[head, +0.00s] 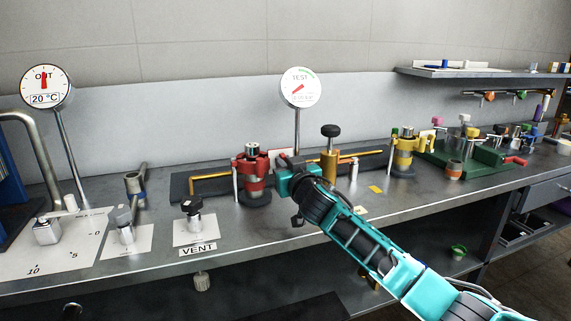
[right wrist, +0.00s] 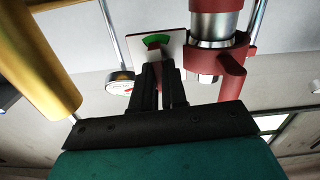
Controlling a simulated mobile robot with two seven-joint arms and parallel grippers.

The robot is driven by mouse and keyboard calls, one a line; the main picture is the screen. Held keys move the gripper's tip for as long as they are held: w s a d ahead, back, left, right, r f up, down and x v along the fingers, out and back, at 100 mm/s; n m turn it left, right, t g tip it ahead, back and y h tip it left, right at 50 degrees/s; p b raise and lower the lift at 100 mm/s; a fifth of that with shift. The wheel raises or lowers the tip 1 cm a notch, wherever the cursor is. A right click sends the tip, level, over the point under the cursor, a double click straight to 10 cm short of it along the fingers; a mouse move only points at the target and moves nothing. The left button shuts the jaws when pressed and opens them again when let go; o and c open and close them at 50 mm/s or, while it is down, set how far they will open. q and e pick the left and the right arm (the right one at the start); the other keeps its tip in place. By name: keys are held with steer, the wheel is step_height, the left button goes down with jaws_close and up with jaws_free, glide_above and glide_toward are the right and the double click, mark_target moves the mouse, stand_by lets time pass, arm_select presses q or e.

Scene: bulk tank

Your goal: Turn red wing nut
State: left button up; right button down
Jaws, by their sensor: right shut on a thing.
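A red-bodied fitting (head: 250,178) with a metal middle stands on the bench, left of the brass post. My right gripper (head: 281,161) reaches in from the lower right and is at the right side of this fitting. In the right wrist view, its two dark fingers (right wrist: 158,68) are close together. They are shut on a small red piece, the red wing nut (right wrist: 154,41), in front of a white plate with a green arc (right wrist: 153,32). The fingers hide most of the nut, so its angle is hard to tell. My left gripper is not in view.
A brass post with a black knob (head: 330,155) stands just right of my gripper. The TEST gauge (head: 300,87) rises behind. A yellow fitting (head: 403,155) stands farther right.

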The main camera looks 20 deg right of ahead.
arm_select(q)
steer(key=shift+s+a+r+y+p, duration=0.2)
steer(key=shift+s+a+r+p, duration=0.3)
steer(key=shift+p, duration=0.95)
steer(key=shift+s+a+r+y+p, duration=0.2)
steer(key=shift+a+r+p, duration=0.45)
steer(key=shift+p, duration=0.75)
arm_select(e)
steer(key=shift+a+f+n, duration=0.1)
steer(key=shift+n, duration=2.7)
steer(key=shift+a+f+n, duration=0.1)
steer(key=shift+n, duration=2.7)
steer(key=shift+a+f+n, duration=0.1)
steer(key=shift+n, duration=2.7)
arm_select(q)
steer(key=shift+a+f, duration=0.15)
arm_select(e)
steer(key=c, duration=1.2)
jaws_free()
steer(key=shift+o, duration=0.2)
steer(key=shift+s, duration=0.1)
